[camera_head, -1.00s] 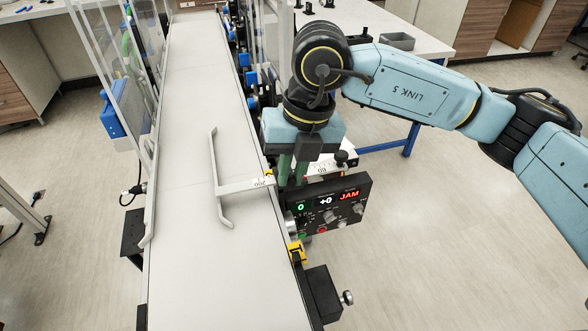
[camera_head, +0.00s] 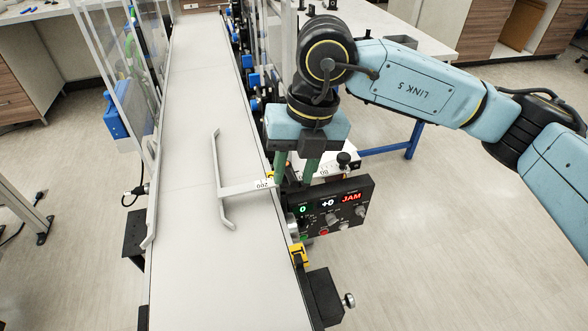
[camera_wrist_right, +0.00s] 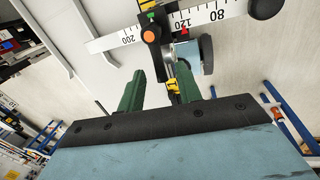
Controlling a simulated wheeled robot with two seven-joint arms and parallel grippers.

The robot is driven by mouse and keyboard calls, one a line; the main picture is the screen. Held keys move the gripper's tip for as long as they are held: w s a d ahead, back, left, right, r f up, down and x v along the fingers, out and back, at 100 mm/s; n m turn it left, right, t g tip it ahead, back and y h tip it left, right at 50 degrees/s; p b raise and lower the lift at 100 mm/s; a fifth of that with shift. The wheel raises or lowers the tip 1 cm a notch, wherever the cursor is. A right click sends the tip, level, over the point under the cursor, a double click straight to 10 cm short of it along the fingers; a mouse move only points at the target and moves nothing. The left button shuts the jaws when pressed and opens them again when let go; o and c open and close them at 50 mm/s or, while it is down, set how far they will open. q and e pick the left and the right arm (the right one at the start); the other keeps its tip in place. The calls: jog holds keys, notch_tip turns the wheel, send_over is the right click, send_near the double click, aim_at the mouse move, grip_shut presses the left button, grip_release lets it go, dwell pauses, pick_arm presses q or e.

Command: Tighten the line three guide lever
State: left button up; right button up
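My right gripper (camera_head: 294,182) points down beside the belt's right edge, just behind the control panel (camera_head: 332,208). Its two green fingers are apart. In the right wrist view, the open gripper (camera_wrist_right: 161,70) has the dark clamp assembly with an orange button (camera_wrist_right: 149,36) just beyond its fingertips. I see nothing gripped, and cannot tell which part is the guide lever. The white scale bar (camera_wrist_right: 115,40) runs through the clamp, with a red pointer beside it. In the head view the guide rail (camera_head: 217,170) lies over the belt. My left gripper is not in view.
The panel reads 0, +0 and a red JAM. The pale conveyor belt (camera_head: 190,100) runs along the left, with clear guards (camera_head: 120,60) beyond it. A black knob (camera_head: 344,158) stands right of the gripper. A white bench (camera_head: 385,30) is behind; the right floor is clear.

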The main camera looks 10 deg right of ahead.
notch_tip(320, 180, up, 12)
jog(key=d, duration=0.2)
jog(key=shift+d+r, duration=0.15)
dwell(0.4)
